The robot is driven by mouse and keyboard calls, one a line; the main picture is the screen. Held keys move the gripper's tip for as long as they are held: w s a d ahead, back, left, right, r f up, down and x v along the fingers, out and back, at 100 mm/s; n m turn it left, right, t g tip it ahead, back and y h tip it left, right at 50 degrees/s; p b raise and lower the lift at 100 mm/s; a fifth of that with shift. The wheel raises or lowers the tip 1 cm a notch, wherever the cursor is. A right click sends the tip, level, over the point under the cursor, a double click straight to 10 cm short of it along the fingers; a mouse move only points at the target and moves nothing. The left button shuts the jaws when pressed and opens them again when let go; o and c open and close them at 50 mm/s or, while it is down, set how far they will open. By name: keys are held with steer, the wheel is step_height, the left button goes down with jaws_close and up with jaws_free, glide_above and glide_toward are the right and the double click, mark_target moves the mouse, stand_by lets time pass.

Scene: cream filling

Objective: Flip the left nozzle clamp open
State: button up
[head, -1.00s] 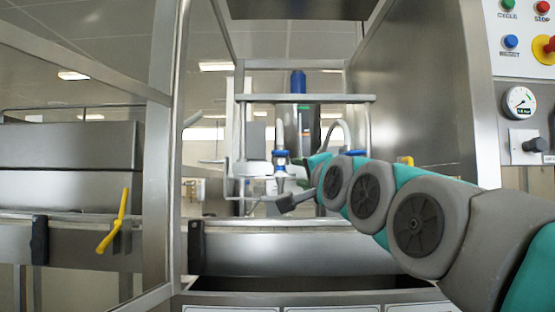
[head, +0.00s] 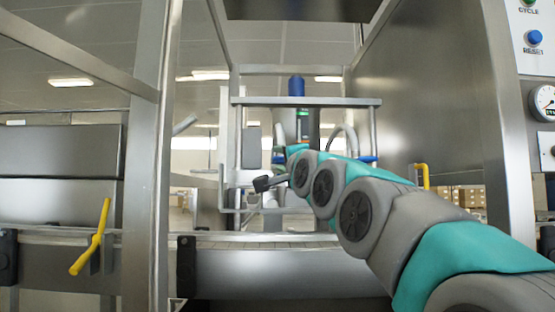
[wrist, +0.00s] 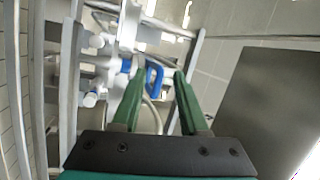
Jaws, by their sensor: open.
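My gripper (wrist: 159,76) is open in the wrist view, with two green fingers apart. A blue loop-shaped clamp handle (wrist: 155,78) shows between the fingertips. It does not look gripped, and I cannot tell how deep it lies between them. More blue (wrist: 127,72) shows beside the left finger, next to white and metal nozzle parts. In the head view my arm hides the gripper and most of the left nozzle. A blue clamp (head: 368,158) at the right nozzle shows just right of my arm.
A metal frame with a shelf bar (head: 305,101) surrounds the nozzles. A steel post (head: 158,150) stands at the left and a steel wall (head: 425,100) at the right. A conveyor rail (head: 250,239) runs below. A yellow handle (head: 92,238) sticks out at the left.

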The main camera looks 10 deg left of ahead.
steer(key=shift+x, duration=1.3)
jaws_close()
steer(key=shift+r, duration=0.1)
stand_by(0.5)
